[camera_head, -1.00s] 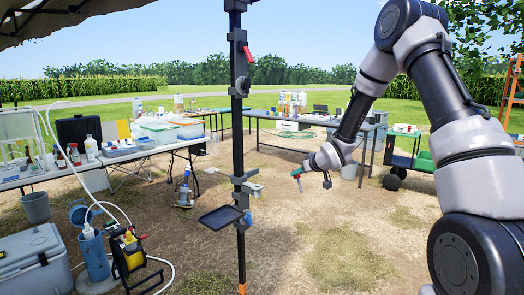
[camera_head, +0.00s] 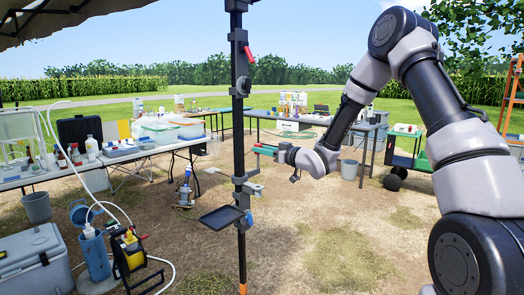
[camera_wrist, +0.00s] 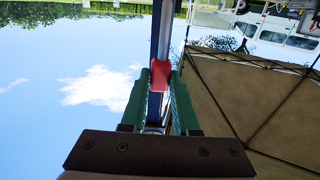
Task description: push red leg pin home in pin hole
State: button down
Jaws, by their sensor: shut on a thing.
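My gripper (camera_head: 258,149) is level beside the dark upright pole (camera_head: 239,120), its fingertips pointing left at it. Its green fingers (camera_wrist: 160,80) are shut on the red leg pin (camera_wrist: 160,72), whose red part shows between the fingertips in the wrist view. In the head view the pin shows only as a small red patch (camera_head: 267,146) at the fingers. The pole (camera_wrist: 163,30) runs behind the pin in the wrist view. The pin hole is not clear in either view, and I cannot tell whether the pin's tip touches the pole or is in it.
Another red handle (camera_head: 249,51) sticks out high on the pole. Below the gripper the pole carries a pale bracket (camera_head: 250,187) and a black tray (camera_head: 221,217). Tables with gear stand at left and behind.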

jog(key=shift+f, duration=2.9)
notch_tip(320, 180, down, 7)
dwell(2.1)
jog(key=c, duration=0.6)
grip_release()
jog(key=v, duration=1)
jog(key=shift+s+d, duration=0.25)
jog(key=shift+d, duration=0.05)
